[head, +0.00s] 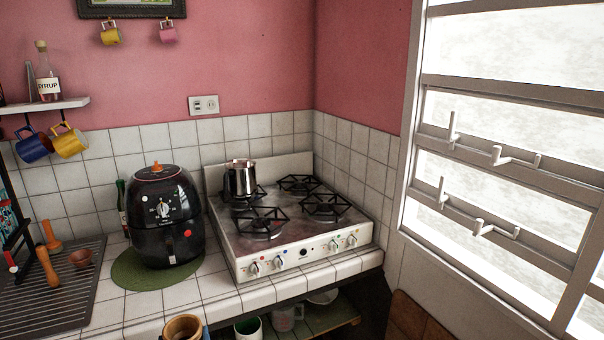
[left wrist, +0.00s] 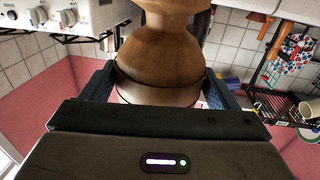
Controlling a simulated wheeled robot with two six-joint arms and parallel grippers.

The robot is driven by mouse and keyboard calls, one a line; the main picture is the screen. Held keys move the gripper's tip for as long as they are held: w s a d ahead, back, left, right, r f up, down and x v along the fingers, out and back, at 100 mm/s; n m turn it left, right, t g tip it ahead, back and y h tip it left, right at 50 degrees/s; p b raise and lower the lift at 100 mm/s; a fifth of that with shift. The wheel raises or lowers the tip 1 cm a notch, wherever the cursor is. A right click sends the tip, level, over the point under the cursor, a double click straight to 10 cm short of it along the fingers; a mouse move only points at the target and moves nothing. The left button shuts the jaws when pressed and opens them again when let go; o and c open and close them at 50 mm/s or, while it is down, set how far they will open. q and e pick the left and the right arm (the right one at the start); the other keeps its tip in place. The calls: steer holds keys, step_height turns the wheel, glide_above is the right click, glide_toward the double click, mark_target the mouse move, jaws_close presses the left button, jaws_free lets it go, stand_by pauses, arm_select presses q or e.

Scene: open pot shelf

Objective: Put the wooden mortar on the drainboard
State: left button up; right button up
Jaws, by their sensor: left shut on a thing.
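The wooden mortar (head: 183,327) shows at the bottom edge of the head view, in front of the counter, mostly cut off by the frame. In the left wrist view the mortar (left wrist: 168,45) is a turned brown wooden body with a narrow waist. My left gripper (left wrist: 160,88) is shut on it, a finger on each side. In the head view only a small bit of that gripper shows beside the mortar. The drainboard (head: 40,312) is a dark ribbed board on the counter at the far left. My right gripper is not in view.
On the drainboard lie a wooden pestle-like tool (head: 46,267) and a small brown bowl (head: 80,258); its front part is bare. A black air fryer (head: 161,222) stands on a green mat (head: 125,270) to its right. A stove (head: 290,225) with a steel pot (head: 240,180) is farther right.

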arm_select(q)
steer(key=s+d+r+m+h, duration=0.1)
steer(key=s+d+m+h, duration=0.1)
steer(key=s, duration=0.5)
steer(key=s+d+r+m+t+h+b, duration=0.1)
steer(key=s+d+r+h, duration=0.1)
steer(key=s+d, duration=0.4)
steer(key=shift+s+r+m+h, duration=0.2)
steer(key=shift+s+m+h, duration=0.2)
steer(key=shift+s+h, duration=0.45)
